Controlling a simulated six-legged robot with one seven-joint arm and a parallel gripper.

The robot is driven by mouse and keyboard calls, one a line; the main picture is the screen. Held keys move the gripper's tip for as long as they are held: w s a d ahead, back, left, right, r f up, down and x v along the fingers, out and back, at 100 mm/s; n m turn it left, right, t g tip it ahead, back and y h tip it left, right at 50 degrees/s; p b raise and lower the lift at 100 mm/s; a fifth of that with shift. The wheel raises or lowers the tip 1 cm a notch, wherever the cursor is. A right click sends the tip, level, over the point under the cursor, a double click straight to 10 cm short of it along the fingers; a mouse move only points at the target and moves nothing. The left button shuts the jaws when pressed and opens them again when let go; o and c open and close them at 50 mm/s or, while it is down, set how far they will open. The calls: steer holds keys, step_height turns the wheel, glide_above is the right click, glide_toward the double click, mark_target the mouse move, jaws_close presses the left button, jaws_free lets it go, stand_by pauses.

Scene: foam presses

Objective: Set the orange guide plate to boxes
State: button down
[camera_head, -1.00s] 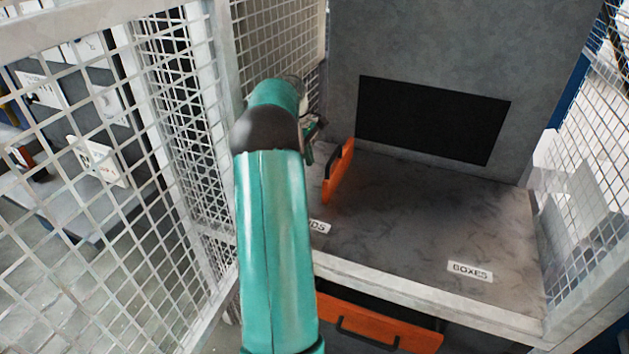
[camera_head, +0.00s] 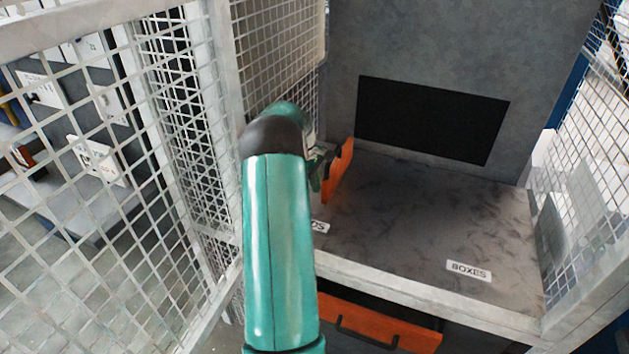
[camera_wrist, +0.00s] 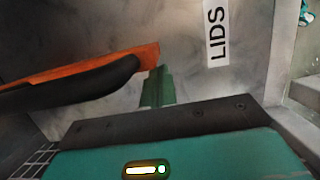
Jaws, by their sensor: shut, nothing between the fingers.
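The orange guide plate (camera_head: 341,178) stands upright on the grey bench at its left side, by the lids label, with a dark handle (camera_head: 342,153) on it. In the wrist view the plate (camera_wrist: 115,58) and its black handle (camera_wrist: 85,83) fill the upper left. My gripper (camera_head: 318,170) is beside the plate's left face, partly hidden behind my arm. In the wrist view the green fingers (camera_wrist: 158,88) are together and empty, just right of the handle's end. The boxes label (camera_head: 468,271) lies at the bench's front right.
The lids label (camera_wrist: 217,35) is on the bench near the fingers. Mesh fencing (camera_head: 180,130) stands close on the left, with more on the right. An orange drawer front (camera_head: 385,325) is below the bench edge. The bench between plate and boxes label is clear.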

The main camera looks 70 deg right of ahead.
steer(key=s+a, duration=0.1)
steer(key=s, duration=1.4)
steer(key=s+a, duration=0.2)
steer(key=s, duration=1.4)
steer(key=s+a, duration=0.1)
steer(key=s, duration=1.4)
steer(key=shift+s+a, duration=0.2)
steer(key=shift+s, duration=0.05)
steer(key=shift+r, duration=0.15)
